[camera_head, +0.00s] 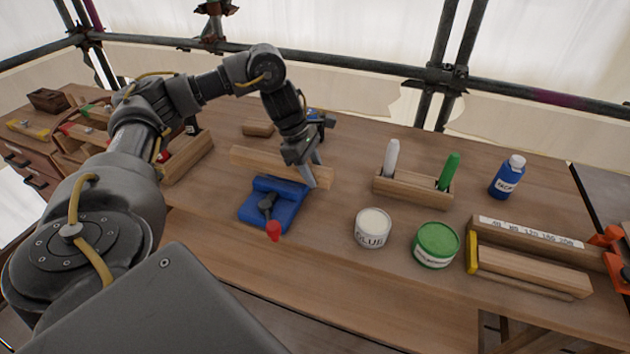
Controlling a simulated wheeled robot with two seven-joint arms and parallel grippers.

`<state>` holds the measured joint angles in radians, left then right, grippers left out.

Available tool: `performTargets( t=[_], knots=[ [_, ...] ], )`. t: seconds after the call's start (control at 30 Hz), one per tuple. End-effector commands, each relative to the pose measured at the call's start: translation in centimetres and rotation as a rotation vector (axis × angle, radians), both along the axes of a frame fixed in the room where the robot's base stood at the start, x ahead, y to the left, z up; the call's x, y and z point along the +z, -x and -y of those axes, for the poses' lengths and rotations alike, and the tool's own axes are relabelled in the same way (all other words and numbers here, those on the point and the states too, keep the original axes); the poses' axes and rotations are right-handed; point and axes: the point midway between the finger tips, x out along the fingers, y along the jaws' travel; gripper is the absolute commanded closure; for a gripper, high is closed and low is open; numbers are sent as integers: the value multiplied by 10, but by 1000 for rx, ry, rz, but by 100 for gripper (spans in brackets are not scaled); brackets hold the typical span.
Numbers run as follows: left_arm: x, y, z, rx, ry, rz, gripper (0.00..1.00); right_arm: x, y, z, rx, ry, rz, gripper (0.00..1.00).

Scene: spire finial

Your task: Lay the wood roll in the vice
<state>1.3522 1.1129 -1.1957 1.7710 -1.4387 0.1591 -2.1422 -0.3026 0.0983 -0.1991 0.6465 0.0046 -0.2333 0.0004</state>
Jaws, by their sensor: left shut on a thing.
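The wood roll (255,162) is a long, pale wooden piece lying roughly left to right behind the vice. The blue vice (288,208) sits on the bench, with a dark screw in its middle and a red handle end (273,231) at its front. My left gripper (314,178) comes down from above and is shut on the wood roll near its right end. The roll is just behind the vice's back edge; whether it touches the bench or hangs slightly above it I cannot tell. My right gripper is out of view.
A glue tub (373,227) and a green tub (436,244) stand right of the vice. Behind them is a wooden holder (405,190) with two markers. A blue bottle (507,178) stands far right. A wooden block (258,128) lies behind the roll. Wooden trays (187,157) stand left.

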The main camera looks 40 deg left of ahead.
Motion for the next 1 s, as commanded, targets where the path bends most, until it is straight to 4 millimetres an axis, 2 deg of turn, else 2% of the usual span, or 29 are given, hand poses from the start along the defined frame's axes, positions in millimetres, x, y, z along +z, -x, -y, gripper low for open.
performTargets(
  t=[0.27, 0.57, 0.97, 1.0],
  knots=[
    [-7, -8, -2, 0, 1, 1, 88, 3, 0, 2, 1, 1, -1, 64],
    [-40, -11, -3, 1, -1, -1, 88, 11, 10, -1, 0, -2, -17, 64],
    [-48, -11, -3, 0, 1, 1, 88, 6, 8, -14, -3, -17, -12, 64],
    [-46, -11, -3, 0, 0, 1, 53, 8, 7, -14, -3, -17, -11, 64]
  ],
)
